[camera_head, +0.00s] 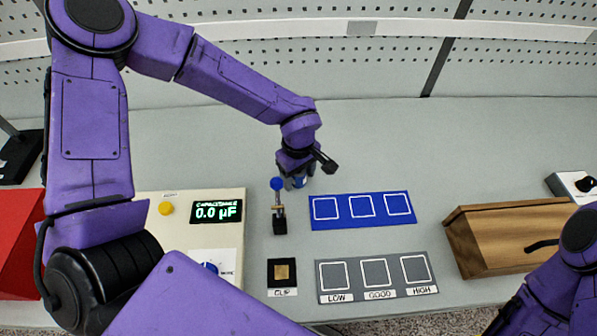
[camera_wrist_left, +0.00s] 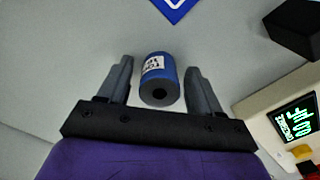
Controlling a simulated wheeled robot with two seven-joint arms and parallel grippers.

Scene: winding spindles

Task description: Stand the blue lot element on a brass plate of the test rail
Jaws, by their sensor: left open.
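The blue lot element (camera_wrist_left: 158,80) is a blue cylinder with a white printed label and a dark hole in its near end. It lies between the two fingers of my left gripper (camera_wrist_left: 160,82), with a visible gap on each side. In the head view the left gripper (camera_head: 298,178) is over the grey table, and the element (camera_head: 299,183) shows only partly beneath it. The fingers are open. A small brass plate (camera_head: 282,272) sits on a black square marked CLIP, nearer the front edge. My right gripper is outside the view.
A blue-knobbed post (camera_head: 277,186) stands just left of the left gripper. A blue mat (camera_head: 333,222) with three outlined squares and a grey LOW/GOOD/HIGH mat (camera_head: 350,297) lie to its right. A meter (camera_head: 180,230) reads 0.0 µF. A wooden box (camera_head: 500,238) stands further right.

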